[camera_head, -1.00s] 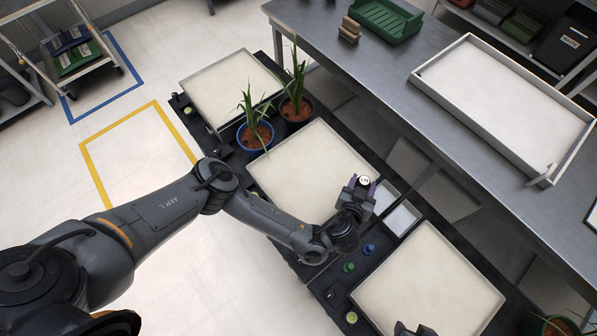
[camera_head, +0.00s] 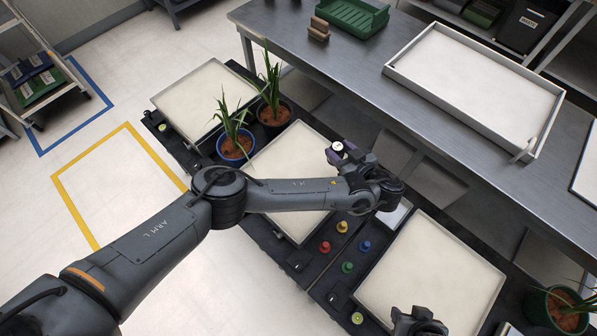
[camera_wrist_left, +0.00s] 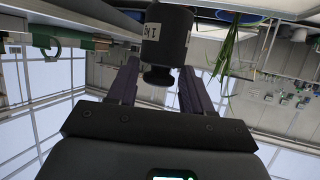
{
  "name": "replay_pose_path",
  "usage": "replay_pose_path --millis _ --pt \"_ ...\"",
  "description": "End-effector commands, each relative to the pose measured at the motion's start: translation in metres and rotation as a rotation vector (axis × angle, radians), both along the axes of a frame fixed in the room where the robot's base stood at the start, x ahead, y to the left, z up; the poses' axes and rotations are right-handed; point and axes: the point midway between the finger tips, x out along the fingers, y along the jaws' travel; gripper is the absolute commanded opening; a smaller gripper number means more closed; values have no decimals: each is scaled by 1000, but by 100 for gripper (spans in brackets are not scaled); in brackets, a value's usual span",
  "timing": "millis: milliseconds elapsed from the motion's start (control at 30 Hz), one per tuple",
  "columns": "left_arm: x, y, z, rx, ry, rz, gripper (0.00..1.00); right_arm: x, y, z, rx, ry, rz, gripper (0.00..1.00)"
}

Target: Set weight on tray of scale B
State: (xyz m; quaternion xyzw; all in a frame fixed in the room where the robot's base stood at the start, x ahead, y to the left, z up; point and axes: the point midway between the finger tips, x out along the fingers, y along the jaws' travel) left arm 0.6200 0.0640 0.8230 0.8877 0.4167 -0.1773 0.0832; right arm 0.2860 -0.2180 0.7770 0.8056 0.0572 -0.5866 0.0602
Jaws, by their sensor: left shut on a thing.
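My left gripper (camera_head: 346,154) is shut on a dark cylindrical weight (camera_head: 337,146) with a pale top. In the left wrist view, the weight (camera_wrist_left: 166,38) has a white label and a knob, and sits between the two fingers. The gripper holds it over the far right part of the middle scale's pale tray (camera_head: 282,165); its exact height above the tray is unclear. My left forearm hides the tray's near part. I cannot read which scale is B. My right gripper (camera_head: 418,322) is partly in view at the bottom edge; its fingers are unclear.
The right tray (camera_head: 430,270) is empty. Coloured knobs (camera_head: 347,267) lie in between. A metal bench (camera_head: 340,75) runs behind.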

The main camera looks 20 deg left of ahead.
Motion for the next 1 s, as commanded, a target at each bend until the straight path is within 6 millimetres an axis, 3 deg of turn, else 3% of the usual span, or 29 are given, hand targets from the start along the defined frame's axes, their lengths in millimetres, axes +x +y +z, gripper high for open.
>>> replay_pose_path --millis 167,633,800,1000 --pt "1 17 -3 2 -1 24 0 0 -1 -2 -5 0 4 43" --pt "-3 95 -49 0 -2 22 0 0 -2 -8 -8 0 6 43" --pt "-4 111 -59 1 -2 22 0 0 -1 -9 -5 -1 4 43" --pt "-4 116 -63 -1 -3 21 0 0 0 -10 -1 0 1 43"
